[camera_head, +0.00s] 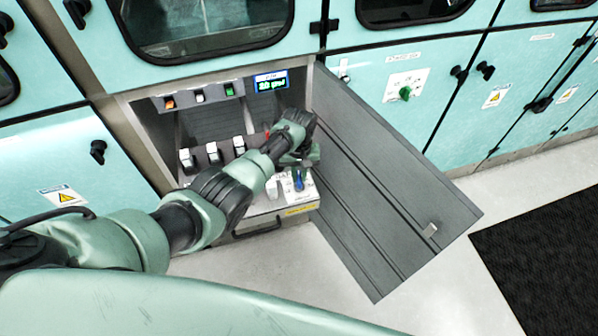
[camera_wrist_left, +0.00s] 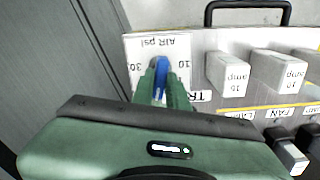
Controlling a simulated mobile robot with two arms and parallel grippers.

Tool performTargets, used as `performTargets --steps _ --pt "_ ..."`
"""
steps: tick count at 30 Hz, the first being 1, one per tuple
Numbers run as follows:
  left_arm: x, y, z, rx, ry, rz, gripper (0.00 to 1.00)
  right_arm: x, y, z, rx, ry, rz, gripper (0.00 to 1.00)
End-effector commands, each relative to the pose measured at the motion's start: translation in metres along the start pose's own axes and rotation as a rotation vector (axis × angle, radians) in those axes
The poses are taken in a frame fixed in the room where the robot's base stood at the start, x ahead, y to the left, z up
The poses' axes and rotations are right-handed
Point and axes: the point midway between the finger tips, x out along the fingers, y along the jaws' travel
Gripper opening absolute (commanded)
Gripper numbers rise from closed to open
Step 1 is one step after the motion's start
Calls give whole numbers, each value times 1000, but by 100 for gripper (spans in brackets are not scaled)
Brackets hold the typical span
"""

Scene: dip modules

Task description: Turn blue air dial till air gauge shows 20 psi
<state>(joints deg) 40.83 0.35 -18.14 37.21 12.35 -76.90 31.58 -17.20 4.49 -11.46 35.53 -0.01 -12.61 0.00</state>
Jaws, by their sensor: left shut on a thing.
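The blue air dial (camera_head: 298,181) is on the white control panel (camera_head: 265,207) in the open cabinet bay. It also shows in the left wrist view (camera_wrist_left: 161,68), between upside-down labels "AIR psi", "30" and "10". My left gripper (camera_wrist_left: 165,88) is shut on the blue dial, its green fingers on either side of it. In the head view my left gripper (camera_head: 302,166) reaches down to the panel from above, and its wrist hides part of it. The air gauge (camera_head: 270,82) is a blue screen with green digits and "psi"; the digits are too small to read surely. My right gripper is out of view.
Several white rocker switches (camera_head: 213,153) stand left of my wrist. White breaker blocks (camera_wrist_left: 228,73) sit beside the dial. The dark open door (camera_head: 390,190) hangs to the right of the bay. A green knob (camera_head: 405,93) is on the cabinet behind it.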

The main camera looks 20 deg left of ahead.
Motion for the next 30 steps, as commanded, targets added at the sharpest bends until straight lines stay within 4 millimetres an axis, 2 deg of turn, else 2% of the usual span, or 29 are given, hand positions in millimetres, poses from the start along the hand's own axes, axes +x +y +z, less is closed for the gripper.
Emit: performTargets --steps 12,29,30 --pt "-2 1 -2 -201 3 2 0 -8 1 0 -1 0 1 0" --pt "-2 1 -2 -233 6 2 0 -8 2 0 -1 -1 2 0" --pt "-2 1 -2 -233 6 2 17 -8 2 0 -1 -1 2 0"
